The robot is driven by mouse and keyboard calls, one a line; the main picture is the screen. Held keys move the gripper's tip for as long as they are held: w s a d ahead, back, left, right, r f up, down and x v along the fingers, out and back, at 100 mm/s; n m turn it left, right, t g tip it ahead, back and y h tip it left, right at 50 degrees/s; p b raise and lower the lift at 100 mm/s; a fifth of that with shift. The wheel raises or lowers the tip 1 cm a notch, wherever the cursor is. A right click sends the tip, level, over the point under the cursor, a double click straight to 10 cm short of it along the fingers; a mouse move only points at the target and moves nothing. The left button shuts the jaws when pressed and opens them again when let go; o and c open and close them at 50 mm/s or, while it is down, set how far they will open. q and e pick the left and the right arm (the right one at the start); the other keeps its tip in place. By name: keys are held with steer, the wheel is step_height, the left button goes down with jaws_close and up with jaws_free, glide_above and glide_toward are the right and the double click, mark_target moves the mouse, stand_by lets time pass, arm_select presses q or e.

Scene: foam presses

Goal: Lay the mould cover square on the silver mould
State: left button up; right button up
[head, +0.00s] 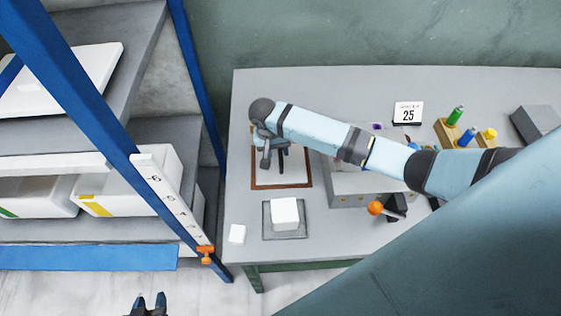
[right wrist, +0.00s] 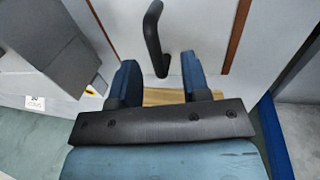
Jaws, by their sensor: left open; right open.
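The mould cover (head: 298,176) appears to be the pale panel inside a brown border at the table's left, with a black bar handle (head: 282,158). In the right wrist view the handle (right wrist: 154,38) stands just beyond the fingertips. My left gripper (head: 150,302) is open and empty at the bottom edge.
A white block (head: 285,212) sits on a grey tray (head: 270,236), beside a small white piece (head: 237,233). An orange-knobbed lever (head: 376,208) stands by the box. Spools (head: 455,116) and a calendar (head: 408,113) are behind. A blue-posted shelf (head: 95,125) stands left.

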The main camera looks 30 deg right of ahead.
steer(key=shift+s+d+f, duration=0.1)
steer(key=shift+d+f, duration=0.15)
steer(key=shift+f, duration=0.4)
steer(key=shift+s+d+f, duration=0.1)
steer(key=shift+d+f, duration=0.1)
steer(key=shift+f, duration=0.4)
steer(key=shift+d+f, duration=0.1)
steer(key=shift+f, duration=0.4)
jaws_close()
arm_select(q)
steer(key=shift+w+r, duration=0.15)
arm_select(e)
steer(key=shift+r, duration=0.1)
step_height(320, 180, up, 14)
steer(key=b, duration=0.1)
step_height(320, 180, up, 5)
steer(key=p, duration=0.1)
glide_above(280, 154)
steer(key=s+a+r+n+t, duration=0.1)
steer(key=s+a+r+n, duration=0.1)
steer(key=s+r+n, duration=0.3)
steer(key=shift+s+a+r, duration=0.15)
steer(key=shift+s+r, duration=0.05)
steer(key=shift+s, duration=0.5)
